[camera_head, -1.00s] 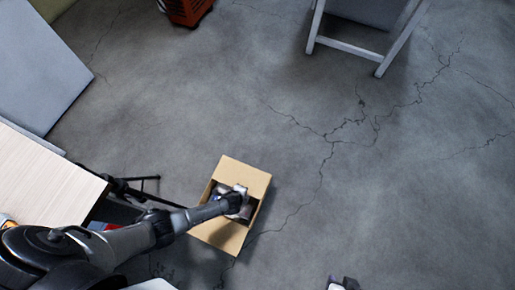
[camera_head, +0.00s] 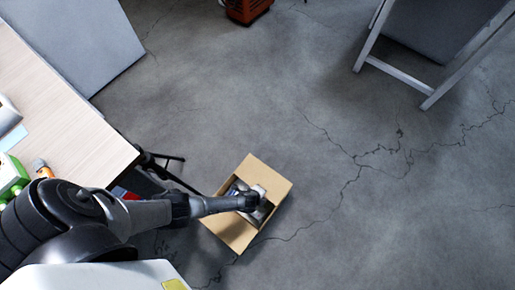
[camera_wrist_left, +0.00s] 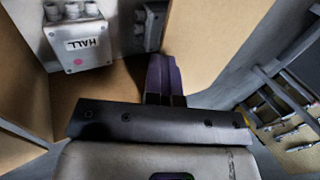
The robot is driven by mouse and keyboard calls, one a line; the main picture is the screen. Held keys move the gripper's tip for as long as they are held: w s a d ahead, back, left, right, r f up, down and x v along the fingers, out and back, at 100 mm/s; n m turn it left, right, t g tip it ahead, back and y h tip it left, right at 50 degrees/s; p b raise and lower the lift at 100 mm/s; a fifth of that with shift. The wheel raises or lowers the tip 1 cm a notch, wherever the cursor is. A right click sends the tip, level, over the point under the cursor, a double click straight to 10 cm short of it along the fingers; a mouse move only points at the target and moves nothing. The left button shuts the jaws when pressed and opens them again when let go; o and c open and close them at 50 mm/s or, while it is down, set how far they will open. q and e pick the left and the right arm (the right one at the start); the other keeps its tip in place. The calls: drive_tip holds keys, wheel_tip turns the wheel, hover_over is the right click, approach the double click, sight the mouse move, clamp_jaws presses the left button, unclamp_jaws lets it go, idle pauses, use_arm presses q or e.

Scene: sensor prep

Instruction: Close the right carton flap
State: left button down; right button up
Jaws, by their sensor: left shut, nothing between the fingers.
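The open tan carton (camera_head: 229,228) stands on the floor in the head view, with cardboard flaps spread at its upper and lower ends. My left gripper (camera_wrist_left: 164,75) is shut and empty, its dark purple fingers together. The arm comes from the left and its wrist hides part of the carton's opening. In the left wrist view, one cardboard panel (camera_wrist_left: 205,35) rises just right of the fingertips and another (camera_wrist_left: 25,60) stands at the left. I cannot tell whether the fingers touch the right panel. A grey sensor box marked HALL (camera_wrist_left: 78,45) lies inside. My right gripper is not in view.
A wooden-topped table (camera_head: 70,130) stands at the left, with a green item (camera_head: 12,172) and an orange item (camera_head: 42,167) on it. A white-framed stand (camera_head: 400,75) is at the upper right. The floor right of the carton is clear.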

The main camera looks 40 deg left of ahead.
use_arm(q)
wheel_tip(320, 180, up, 5)
drive_tip(key=p, duration=0.5)
drive_tip(key=s+d+p, duration=0.1)
drive_tip(key=s+p, duration=0.1)
drive_tip(key=s, duration=0.8)
drive_tip(key=shift+r, duration=0.35)
